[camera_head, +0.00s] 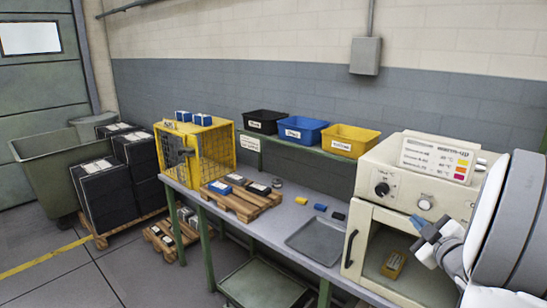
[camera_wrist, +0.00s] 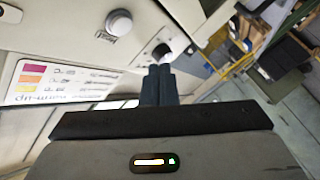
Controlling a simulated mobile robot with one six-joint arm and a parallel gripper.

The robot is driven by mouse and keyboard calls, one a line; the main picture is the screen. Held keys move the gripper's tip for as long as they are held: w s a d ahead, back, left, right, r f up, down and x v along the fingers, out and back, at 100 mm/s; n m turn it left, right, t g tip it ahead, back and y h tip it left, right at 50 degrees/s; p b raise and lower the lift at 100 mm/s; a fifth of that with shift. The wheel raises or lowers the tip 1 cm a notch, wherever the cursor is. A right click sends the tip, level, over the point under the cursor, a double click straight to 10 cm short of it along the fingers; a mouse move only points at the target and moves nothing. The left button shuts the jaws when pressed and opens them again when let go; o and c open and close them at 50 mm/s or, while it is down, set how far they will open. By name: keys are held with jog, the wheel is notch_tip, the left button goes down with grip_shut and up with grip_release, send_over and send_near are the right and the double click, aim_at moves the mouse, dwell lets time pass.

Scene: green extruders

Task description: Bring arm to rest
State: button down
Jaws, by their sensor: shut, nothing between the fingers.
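My gripper (camera_head: 424,228) is in front of the beige oven-like machine (camera_head: 376,222) at the right of the bench in the head view. Its fingers are shut with nothing between them. In the wrist view the dark closed fingers (camera_wrist: 158,84) point toward the machine's front panel with its knobs; I cannot tell how far apart they are. A yellow object (camera_head: 393,264) sits inside the machine's open chamber. My arm fills the right edge of the head view.
The bench (camera_head: 268,228) holds a grey tray (camera_head: 316,241), small yellow, blue and black blocks, a wooden pallet (camera_head: 240,203) and a yellow cage (camera_head: 213,150). Black, blue and yellow bins stand on the shelf (camera_head: 300,146) behind. Floor at the lower left is open.

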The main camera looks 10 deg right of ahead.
jog(key=s+a+f+m+g, duration=0.1)
jog(key=s+a+m+g, duration=0.2)
jog(key=a, duration=0.6)
jog(key=s+a+f+m+g+y, duration=0.1)
jog(key=s+a+f+m+g, duration=0.1)
jog(key=s+a+g, duration=0.4)
jog(key=s+a+f+m+g, duration=0.2)
jog(key=s+a, duration=0.6)
jog(key=a, duration=0.6)
jog(key=m+g, duration=0.1)
jog(key=g, duration=0.1)
jog(key=shift+s+f+m+g, duration=0.15)
jog(key=shift+s+m+g, duration=0.1)
jog(key=shift+m+g, duration=0.15)
